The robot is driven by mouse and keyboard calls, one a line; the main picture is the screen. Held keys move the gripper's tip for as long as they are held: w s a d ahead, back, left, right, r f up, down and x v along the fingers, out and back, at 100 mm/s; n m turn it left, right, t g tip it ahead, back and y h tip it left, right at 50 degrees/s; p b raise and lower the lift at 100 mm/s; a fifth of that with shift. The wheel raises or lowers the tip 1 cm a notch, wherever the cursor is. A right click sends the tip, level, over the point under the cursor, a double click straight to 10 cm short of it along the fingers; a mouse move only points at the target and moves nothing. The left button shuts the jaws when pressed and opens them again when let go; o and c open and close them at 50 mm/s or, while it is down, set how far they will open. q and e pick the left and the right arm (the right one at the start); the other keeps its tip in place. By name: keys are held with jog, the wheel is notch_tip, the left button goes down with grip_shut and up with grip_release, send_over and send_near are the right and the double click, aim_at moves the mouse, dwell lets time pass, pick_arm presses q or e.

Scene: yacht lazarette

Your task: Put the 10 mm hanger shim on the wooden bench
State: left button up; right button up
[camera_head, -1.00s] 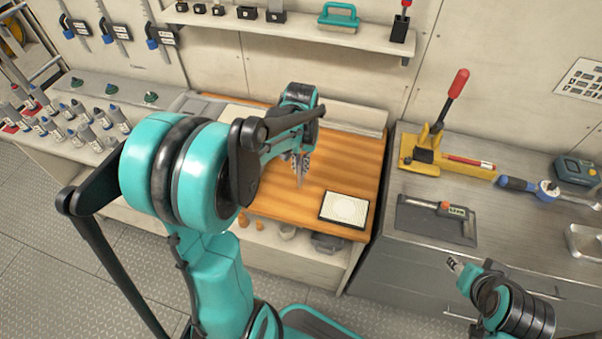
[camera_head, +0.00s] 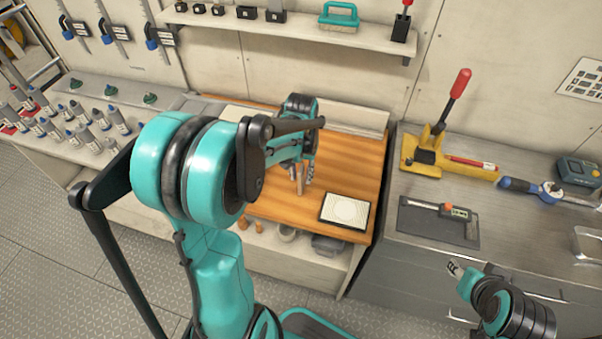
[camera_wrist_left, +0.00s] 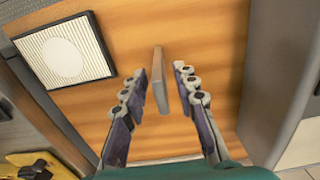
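The hanger shim (camera_wrist_left: 160,80) is a thin grey-brown slab in the left wrist view, between the fingers of my left gripper (camera_wrist_left: 160,75). A visible gap lies on each side of it, so the gripper looks open around it. In the head view the shim (camera_head: 300,182) shows as a narrow brown strip at the fingertips of my left gripper (camera_head: 301,176), over the wooden bench (camera_head: 272,208). I cannot tell whether its lower end touches the bench. Its thickness marking is not readable. My right gripper (camera_head: 457,270) is low at the right, with its finger opening unclear.
A white pad in a black frame (camera_head: 345,211) lies at the bench's right front. A grey counter (camera_head: 420,260) to the right holds a yellow tool with a red handle (camera_head: 428,155) and a dark plate (camera_head: 430,222). Several bottles (camera_head: 85,130) stand left. Bare wood surrounds the shim.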

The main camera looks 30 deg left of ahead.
pick_arm(q)
notch_tip(320, 180, up, 11)
jog(key=p, duration=0.3)
jog(key=shift+s+d+r+p, duration=0.1)
jog(key=shift+r+p, duration=0.25)
jog(key=shift+r, duration=0.3)
jog(key=s+d+r+m+t, duration=0.1)
jog(key=s+d+m+t, duration=0.1)
jog(key=s+d+t, duration=0.5)
jog(key=s+d, duration=0.3)
jog(key=s, duration=0.1)
jog(key=shift+d+r+m, duration=0.25)
jog(key=shift+d+m, duration=0.05)
